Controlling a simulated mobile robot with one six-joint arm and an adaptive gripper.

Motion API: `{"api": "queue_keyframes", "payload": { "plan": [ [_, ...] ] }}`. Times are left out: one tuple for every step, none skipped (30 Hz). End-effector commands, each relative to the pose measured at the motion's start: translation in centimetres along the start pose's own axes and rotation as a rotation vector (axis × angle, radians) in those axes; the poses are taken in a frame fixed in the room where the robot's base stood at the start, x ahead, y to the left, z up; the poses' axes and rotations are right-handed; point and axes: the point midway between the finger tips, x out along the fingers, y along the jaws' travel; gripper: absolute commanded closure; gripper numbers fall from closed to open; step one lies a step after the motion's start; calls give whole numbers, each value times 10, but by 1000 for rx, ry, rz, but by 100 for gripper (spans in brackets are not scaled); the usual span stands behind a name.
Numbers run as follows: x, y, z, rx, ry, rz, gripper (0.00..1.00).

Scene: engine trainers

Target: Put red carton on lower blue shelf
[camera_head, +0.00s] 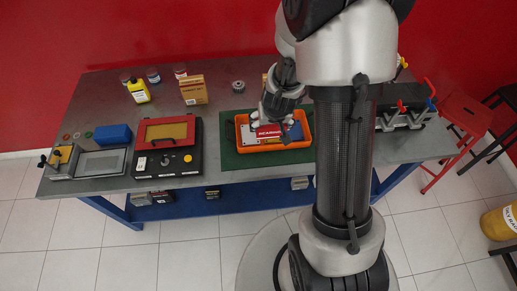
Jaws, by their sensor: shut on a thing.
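The red carton (266,132), with white lettering on its face, is at the orange tray (241,134) on the tabletop. My gripper (278,118) is above the tray, shut on the red carton. Part of the carton is hidden by the gripper, and I cannot tell whether it still touches the tray's contents. The lower blue shelf (235,201) runs below the tabletop; my arm covers part of it.
The grey workbench (215,103) holds a yellow bottle (138,90), a tan carton (193,90), a blue box (113,135) and a red-framed black unit (166,148). Small boxes (151,197) stand on the shelf's left part. A red stool (461,118) is at right.

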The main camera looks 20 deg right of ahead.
Motion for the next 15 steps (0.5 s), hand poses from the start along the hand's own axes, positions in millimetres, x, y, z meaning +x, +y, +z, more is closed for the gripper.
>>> {"api": "queue_keyframes", "payload": {
  "plan": [
    [15, 0, 6, 0, 0, 0, 56],
    [21, 0, 8, 0, 0, 0, 56],
    [28, 0, 12, -2, 0, 0, 56],
    [34, 0, 14, -2, 0, 0, 56],
    [40, 0, 17, -1, 0, 0, 56],
    [47, 0, 20, -1, 0, 0, 56],
    [52, 0, 22, -2, 0, 0, 56],
    [58, 0, 24, -2, 0, 0, 56],
    [65, 0, 27, -1, 0, 0, 56],
    [70, 0, 30, -3, 0, 0, 56],
    [76, 0, 32, -2, 0, -1, 56],
    [84, 0, 35, -2, 0, -1, 56],
    [90, 0, 38, -3, -1, -1, 56],
    [96, 0, 41, -2, -2, -1, 56],
    [104, 0, 44, -3, -2, -1, 56]
  ]
}}
